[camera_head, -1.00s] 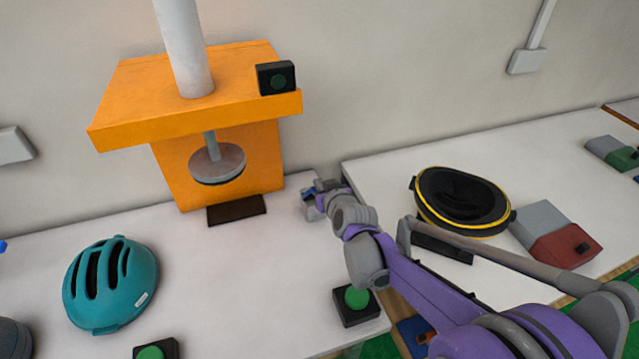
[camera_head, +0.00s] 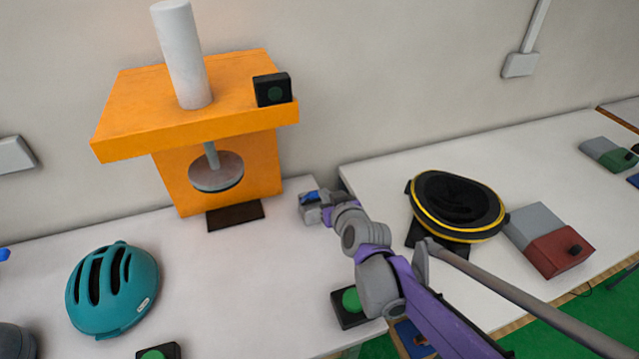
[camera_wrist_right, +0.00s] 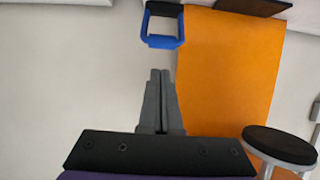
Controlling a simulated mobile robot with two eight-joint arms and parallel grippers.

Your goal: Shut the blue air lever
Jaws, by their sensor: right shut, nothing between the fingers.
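The blue air lever (camera_head: 311,196) sits on a small grey block (camera_head: 312,214) at the back of the white table, right of the orange press. In the right wrist view the lever is a blue loop (camera_wrist_right: 163,41) near the top, left of the orange panel. My right gripper (camera_head: 327,209) is at the block's right side in the head view, partly hiding it. In the wrist view its fingers (camera_wrist_right: 160,74) are together and empty, pointing at the loop with a small gap in the picture. Whether they touch it is unclear. My left gripper is out of view.
The orange press (camera_head: 200,115) with its round grey plate (camera_head: 216,172) stands left of the lever. A teal helmet (camera_head: 112,288) and a green button box (camera_head: 350,306) are on the same table. A black, yellow-rimmed object (camera_head: 457,205) is on the right table.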

